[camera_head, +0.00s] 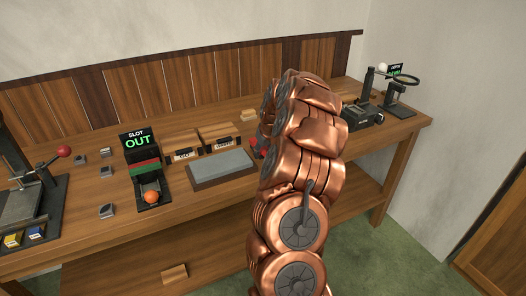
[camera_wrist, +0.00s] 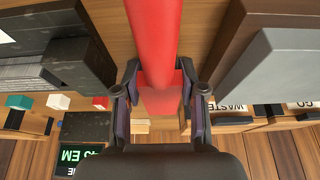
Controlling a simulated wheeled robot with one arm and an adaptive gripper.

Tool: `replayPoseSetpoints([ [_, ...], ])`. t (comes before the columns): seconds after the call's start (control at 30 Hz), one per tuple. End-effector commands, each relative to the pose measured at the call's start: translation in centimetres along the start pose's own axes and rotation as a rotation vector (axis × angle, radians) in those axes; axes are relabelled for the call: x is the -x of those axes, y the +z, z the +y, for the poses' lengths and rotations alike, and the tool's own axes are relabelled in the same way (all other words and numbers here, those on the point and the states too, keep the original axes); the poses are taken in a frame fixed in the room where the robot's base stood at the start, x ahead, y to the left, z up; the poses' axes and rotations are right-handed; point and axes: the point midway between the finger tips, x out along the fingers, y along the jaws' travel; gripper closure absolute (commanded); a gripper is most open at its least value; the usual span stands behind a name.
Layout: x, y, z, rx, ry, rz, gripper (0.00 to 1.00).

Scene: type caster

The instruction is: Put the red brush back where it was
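The red brush (camera_wrist: 152,38) fills the upper middle of the wrist view. Its rounded red part runs up out of the picture, and a flatter red part (camera_wrist: 160,98) lies between the fingers. My gripper (camera_wrist: 162,85) has a finger close against each side of it and looks shut on it. In the head view my copper arm covers the gripper. A small red patch (camera_head: 257,146) shows at the arm's left edge, right of the grey stone; I cannot tell whether it is the brush.
The grey stone block (camera_head: 222,165) lies on the wooden bench, with labelled bins (camera_head: 183,146) behind it. The SLOT OUT sign (camera_head: 138,139) and an orange ball (camera_head: 151,197) stand left. A dark device (camera_head: 360,116) and ring stand (camera_head: 401,95) are right. The bench's front middle is clear.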

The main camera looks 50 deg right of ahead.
Motion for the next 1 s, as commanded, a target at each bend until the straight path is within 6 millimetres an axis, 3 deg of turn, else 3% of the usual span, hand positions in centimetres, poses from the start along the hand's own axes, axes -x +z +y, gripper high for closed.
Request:
replayPoseSetpoints([
  [0.23, 0.0, 0.0, 0.0, 0.0, 0.0, 0.001, 0.35],
  [0.67, 0.6, -0.1, 0.0, 0.0, 0.0, 0.002, 0.35],
  [1.0, 5.5, -0.2, 0.1, 0.0, 0.002, 0.007, 0.35],
])
